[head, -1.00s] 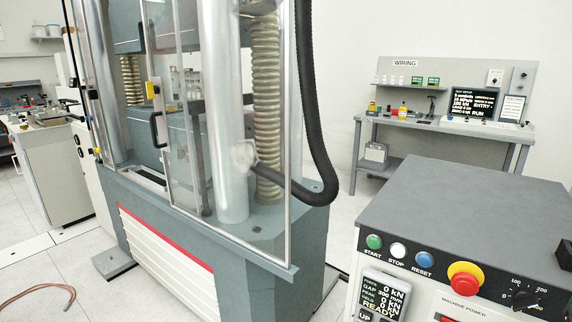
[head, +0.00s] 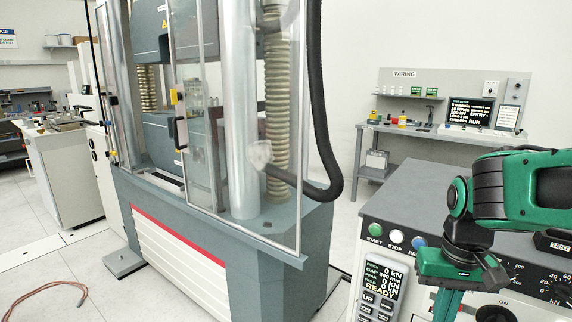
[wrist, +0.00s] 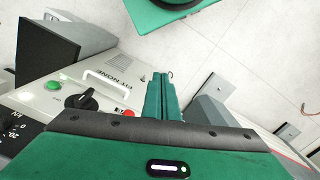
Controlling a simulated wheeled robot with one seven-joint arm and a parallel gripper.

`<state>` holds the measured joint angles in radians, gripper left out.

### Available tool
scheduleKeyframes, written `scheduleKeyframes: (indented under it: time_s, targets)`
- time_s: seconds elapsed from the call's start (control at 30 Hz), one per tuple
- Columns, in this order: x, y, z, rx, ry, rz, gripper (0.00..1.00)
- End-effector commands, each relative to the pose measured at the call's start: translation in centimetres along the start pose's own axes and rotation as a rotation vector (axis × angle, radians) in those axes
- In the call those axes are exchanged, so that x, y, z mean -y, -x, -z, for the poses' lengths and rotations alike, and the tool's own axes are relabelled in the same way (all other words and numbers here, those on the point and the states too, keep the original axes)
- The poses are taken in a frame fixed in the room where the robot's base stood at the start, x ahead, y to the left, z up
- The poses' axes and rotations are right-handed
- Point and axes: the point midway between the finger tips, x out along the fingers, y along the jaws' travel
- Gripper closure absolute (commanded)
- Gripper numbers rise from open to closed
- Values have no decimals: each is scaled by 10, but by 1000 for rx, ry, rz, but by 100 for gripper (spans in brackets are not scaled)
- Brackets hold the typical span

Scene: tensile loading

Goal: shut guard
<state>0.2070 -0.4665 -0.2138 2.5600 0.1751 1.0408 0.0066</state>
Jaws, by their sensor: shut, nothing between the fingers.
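The clear guard panel (head: 207,130) stands upright on the front of the grey testing machine. A gap shows left of that edge, so the guard looks open. My gripper (wrist: 161,80) is shut and empty, its green fingers together in the wrist view. In the head view it is at the lower right, in front of the control console and well apart from the handle; its fingertips are cut off by the frame.
The control console (head: 400,190) with buttons and a display (head: 381,280) stands at the right, close to my arm. A wiring bench (head: 430,135) is at the back. A black hose (head: 322,140) hangs beside the machine. A brown cable (head: 50,290) lies on the floor at left.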

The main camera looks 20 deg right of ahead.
Motion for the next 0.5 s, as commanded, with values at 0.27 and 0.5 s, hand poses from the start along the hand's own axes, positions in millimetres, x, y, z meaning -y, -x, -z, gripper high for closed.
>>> scheduleKeyframes:
  time_s: [0.27, 0.5]
  targets:
    - [0, 0, 0, 0, 0, 0, 100]
    - [13, 33, 26, -87, -32, 16, 100]
